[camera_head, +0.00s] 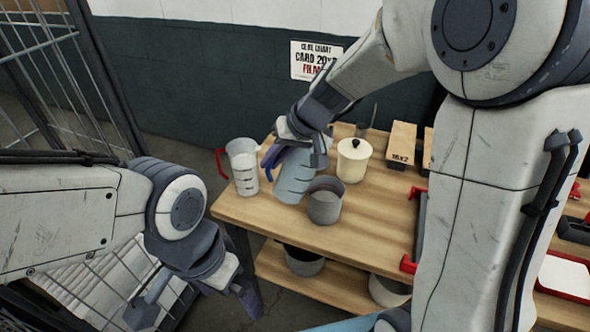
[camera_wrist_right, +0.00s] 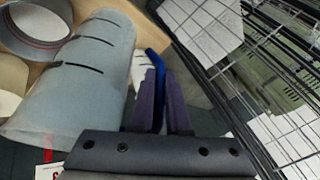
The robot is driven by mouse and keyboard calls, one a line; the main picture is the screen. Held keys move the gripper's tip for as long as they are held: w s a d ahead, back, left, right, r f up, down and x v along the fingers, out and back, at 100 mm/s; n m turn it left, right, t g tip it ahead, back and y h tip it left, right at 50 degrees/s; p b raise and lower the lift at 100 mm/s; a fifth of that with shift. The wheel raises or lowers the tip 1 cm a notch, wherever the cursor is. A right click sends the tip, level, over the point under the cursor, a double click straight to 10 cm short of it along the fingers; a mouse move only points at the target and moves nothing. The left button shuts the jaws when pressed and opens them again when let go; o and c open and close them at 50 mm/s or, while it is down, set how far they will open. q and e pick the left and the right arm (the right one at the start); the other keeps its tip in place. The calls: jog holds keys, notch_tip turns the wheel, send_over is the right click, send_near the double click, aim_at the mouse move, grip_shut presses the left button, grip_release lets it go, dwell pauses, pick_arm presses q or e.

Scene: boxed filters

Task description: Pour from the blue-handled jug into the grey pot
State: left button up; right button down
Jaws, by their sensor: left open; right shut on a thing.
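The blue-handled jug (camera_head: 292,180) is a translucent grey-blue vessel with dark level marks. It leans, its top toward the right, beside the grey pot. My right gripper (camera_head: 286,138) is shut on its blue handle (camera_wrist_right: 155,62), which shows between the purple fingers (camera_wrist_right: 160,98) in the right wrist view. The grey pot (camera_head: 324,209) stands upright and open-topped on the table, just right of the jug. Its round rim also shows in the right wrist view (camera_wrist_right: 62,42). No stream of liquid is visible. My left gripper (camera_head: 195,302) is open and empty, low in front of the table's left end.
A red-handled jug (camera_head: 244,178) with pale contents stands at the table's left edge. A cream lidded pot (camera_head: 352,165) stands behind the grey pot. Wooden boxes (camera_head: 401,142) are further right. Dark and pale vessels sit on the lower shelf (camera_head: 330,283). The front tabletop (camera_head: 365,235) is clear.

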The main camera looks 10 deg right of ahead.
jog(key=shift+r+y+b, duration=0.55)
jog(key=shift+y+b, duration=0.55)
jog(key=shift+b, duration=0.75)
dwell(2.1)
jog(key=shift+d+r+m+y+b, duration=0.15)
jog(key=shift+m+y+b, duration=0.4)
jog(key=shift+b, duration=0.7)
dwell(2.8)
